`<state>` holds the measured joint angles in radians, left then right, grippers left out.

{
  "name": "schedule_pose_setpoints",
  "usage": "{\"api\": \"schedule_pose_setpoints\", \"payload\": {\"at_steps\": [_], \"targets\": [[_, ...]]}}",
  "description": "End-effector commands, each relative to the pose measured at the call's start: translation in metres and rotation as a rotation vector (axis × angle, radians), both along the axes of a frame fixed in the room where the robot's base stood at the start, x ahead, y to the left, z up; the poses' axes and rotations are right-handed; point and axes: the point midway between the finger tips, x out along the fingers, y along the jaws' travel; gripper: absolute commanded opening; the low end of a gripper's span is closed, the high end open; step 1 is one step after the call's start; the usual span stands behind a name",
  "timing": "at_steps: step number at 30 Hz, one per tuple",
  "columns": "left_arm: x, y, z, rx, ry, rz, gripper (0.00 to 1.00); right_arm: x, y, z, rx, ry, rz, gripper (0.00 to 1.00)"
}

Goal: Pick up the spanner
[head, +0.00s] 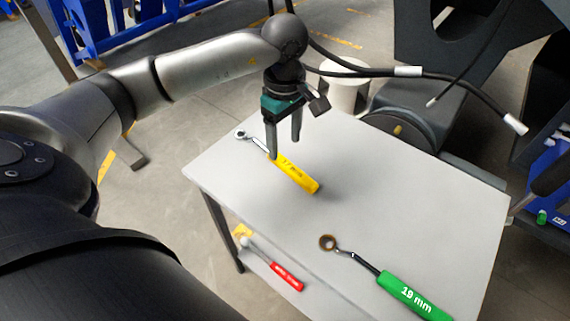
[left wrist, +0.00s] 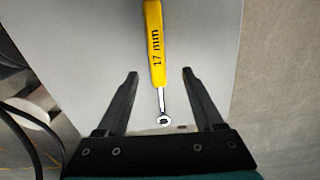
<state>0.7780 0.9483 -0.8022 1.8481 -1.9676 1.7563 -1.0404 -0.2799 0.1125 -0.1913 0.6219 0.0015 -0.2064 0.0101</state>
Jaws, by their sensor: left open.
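A spanner with a yellow handle (head: 296,174) lies on the white table, its silver ring end toward the back left. My left gripper (head: 284,150) is open and points down above the spanner's shaft, hiding part of it in the head view. In the left wrist view the yellow spanner (left wrist: 155,45), marked 17 mm, runs between the two spread fingers of the left gripper (left wrist: 160,72), with nothing held. A second spanner with a green handle (head: 413,296), marked 19 mm, lies at the table's front right. My right gripper is not in view.
The white table (head: 410,190) is clear between the two spanners. A red-handled tool (head: 287,277) lies on a lower shelf. Dark machinery with hanging black cables (head: 465,85) stands behind the table.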

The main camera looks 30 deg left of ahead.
Motion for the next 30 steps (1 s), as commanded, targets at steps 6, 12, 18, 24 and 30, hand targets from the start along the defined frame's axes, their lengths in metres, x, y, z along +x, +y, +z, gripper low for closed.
{"api": "schedule_pose_setpoints", "payload": {"at_steps": [6,12,18,24,30], "targets": [[0.000,-0.001,-0.024,-0.001,0.000,0.001,0.69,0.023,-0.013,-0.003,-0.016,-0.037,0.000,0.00],[0.001,-0.003,-0.036,-0.002,0.001,0.000,0.69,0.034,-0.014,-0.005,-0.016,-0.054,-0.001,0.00],[0.002,-0.007,-0.067,-0.002,0.002,0.000,0.69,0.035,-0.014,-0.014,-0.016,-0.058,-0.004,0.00],[0.003,-0.007,-0.077,-0.001,-0.002,0.000,0.69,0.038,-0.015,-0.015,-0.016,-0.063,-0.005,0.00],[0.003,-0.007,-0.076,-0.001,-0.002,0.000,0.60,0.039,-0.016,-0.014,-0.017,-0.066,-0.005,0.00]]}}
